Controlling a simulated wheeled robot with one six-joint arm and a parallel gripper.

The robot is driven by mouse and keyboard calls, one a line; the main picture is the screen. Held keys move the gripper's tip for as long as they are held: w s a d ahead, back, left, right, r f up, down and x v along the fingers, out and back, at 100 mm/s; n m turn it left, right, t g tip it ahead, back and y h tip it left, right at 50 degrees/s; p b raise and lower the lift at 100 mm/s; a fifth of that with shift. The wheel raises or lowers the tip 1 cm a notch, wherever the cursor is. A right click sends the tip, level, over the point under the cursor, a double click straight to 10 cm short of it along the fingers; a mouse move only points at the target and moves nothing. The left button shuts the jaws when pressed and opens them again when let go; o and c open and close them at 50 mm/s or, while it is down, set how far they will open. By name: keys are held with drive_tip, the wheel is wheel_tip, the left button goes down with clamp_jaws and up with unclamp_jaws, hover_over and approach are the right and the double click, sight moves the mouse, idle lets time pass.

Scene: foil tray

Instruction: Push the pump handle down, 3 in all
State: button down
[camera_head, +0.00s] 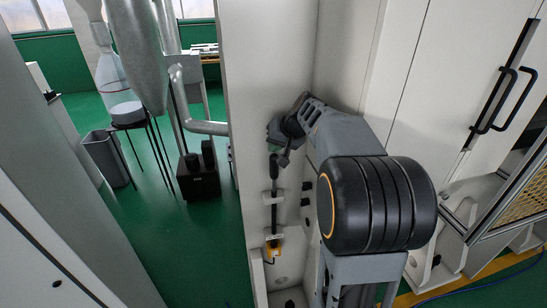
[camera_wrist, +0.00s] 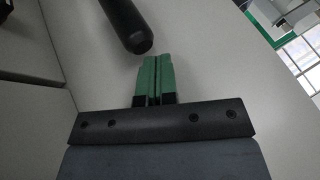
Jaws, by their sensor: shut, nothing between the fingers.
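The pump handle (camera_head: 274,167) is a black upright bar against the white panel in the head view, with a thin rod running down to a yellow part (camera_head: 273,248). In the wrist view a rounded black bar end (camera_wrist: 125,22), seemingly the handle, lies just beyond my fingertips. My gripper (camera_head: 284,158) is beside the handle's upper end in the head view. In the wrist view my gripper (camera_wrist: 157,60) is shut, its green fingers together with nothing between them. I cannot tell whether the fingertips touch the handle.
White panels stand behind and to the left of the handle. A white cabinet door with black handles (camera_head: 490,100) is at the right, beside a mesh guard (camera_head: 517,205). Green floor with a grey bin (camera_head: 104,158) and a black box (camera_head: 198,178) lies open at the left.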

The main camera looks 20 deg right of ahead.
sight(277, 156)
drive_tip(key=shift+f+b, duration=2.3)
drive_tip(key=shift+f, duration=0.3)
idle(2.0)
drive_tip(key=shift+r, duration=0.15)
drive_tip(key=shift+r+p, duration=2.2)
drive_tip(key=shift+r, duration=0.7)
drive_tip(key=shift+r, duration=0.15)
drive_tip(key=shift+r+p, duration=1.8)
drive_tip(key=shift+r, duration=0.6)
